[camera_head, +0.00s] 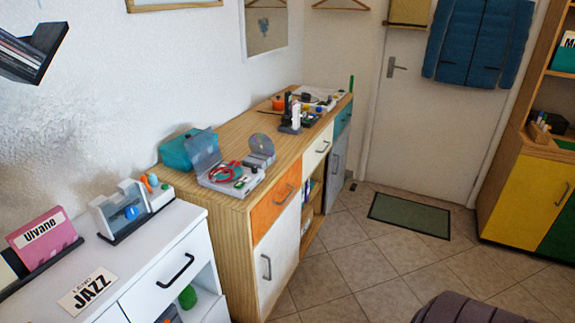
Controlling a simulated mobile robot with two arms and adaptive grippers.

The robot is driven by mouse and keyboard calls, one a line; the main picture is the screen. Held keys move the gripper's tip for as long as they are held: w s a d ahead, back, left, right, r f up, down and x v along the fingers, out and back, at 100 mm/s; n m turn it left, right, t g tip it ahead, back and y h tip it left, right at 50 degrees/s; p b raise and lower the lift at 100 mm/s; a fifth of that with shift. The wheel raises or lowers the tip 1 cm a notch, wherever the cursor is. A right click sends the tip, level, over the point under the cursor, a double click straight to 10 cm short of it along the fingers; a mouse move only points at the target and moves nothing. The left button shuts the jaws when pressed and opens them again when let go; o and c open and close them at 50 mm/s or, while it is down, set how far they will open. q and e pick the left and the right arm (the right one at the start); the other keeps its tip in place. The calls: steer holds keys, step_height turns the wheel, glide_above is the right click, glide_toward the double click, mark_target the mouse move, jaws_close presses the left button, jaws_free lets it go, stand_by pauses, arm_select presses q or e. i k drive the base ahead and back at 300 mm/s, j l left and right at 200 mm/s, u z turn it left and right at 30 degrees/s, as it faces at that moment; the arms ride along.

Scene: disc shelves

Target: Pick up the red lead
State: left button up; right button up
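The red lead (222,173) lies in loose loops in an open grey case (205,180) on the near end of the wooden sideboard (245,125). It is small in the view, and I cannot tell where its ends are. A small green item (239,185) is at the right side of the case. Neither of my grippers is in view.
A disc on a stand (261,147) is right behind the case, and a teal box (175,151) is to its left. A white cabinet (165,248) stands nearer. The tiled floor (345,275) is clear in front of the sideboard. A purple padded seat (465,308) is at the bottom right.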

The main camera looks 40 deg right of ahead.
mark_target(213, 180)
steer(key=l+z, duration=0.1)
steer(key=z, duration=0.9)
steer(key=i+j, duration=0.05)
